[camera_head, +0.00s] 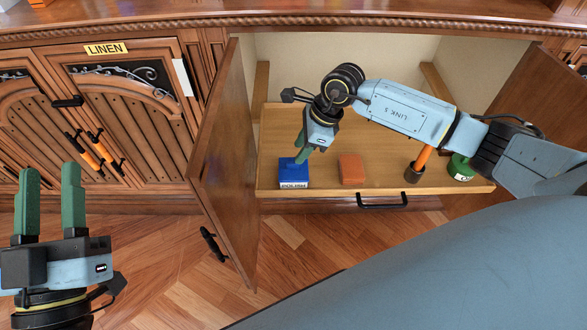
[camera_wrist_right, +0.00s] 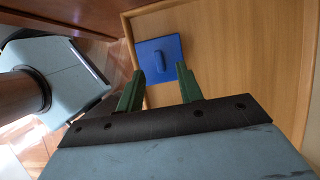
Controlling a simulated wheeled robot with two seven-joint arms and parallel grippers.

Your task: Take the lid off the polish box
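The polish box (camera_head: 293,184) is a small box with a blue lid (camera_head: 290,168) and a white lettered front. It sits at the left front of the pulled-out wooden drawer tray. In the right wrist view the blue lid (camera_wrist_right: 160,55) shows from above with a raised bar handle (camera_wrist_right: 166,62). My right gripper (camera_head: 298,158) is over the box with its green fingers apart. My left gripper (camera_head: 45,175) is open and empty at the lower left.
The tray (camera_head: 330,174) also holds an orange-brown block (camera_head: 351,169), a brush-like thing with an orange handle (camera_head: 414,172) and a green tin (camera_head: 461,167). An open cabinet door (camera_head: 228,160) stands close left of the tray. Another door (camera_head: 535,85) is at right.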

